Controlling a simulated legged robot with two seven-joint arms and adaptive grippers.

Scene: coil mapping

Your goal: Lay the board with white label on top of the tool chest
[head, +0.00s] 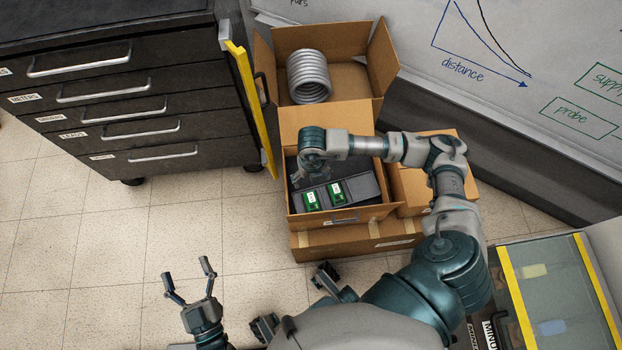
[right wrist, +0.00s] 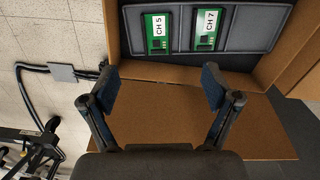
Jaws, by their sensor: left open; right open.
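Two green boards with white labels lie in a dark grey tray (head: 369,187) inside an open cardboard box. In the right wrist view one label reads CH 5 (right wrist: 157,33) and the other CH 7 (right wrist: 207,29). The boards also show in the head view, left (head: 312,200) and right (head: 337,194). My right gripper (right wrist: 161,82) is open and empty, above the box, apart from the boards. My left gripper (head: 188,272) is open and empty over the floor. The black tool chest (head: 95,20) with several drawers stands at upper left; only part of its top shows.
A box behind (head: 334,40) holds a silver coil (head: 308,77). A yellow strip (head: 252,110) runs down the chest's right side. A whiteboard (head: 500,60) stands at upper right. A yellow-edged case (head: 550,290) is at lower right. The tiled floor before the chest is clear.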

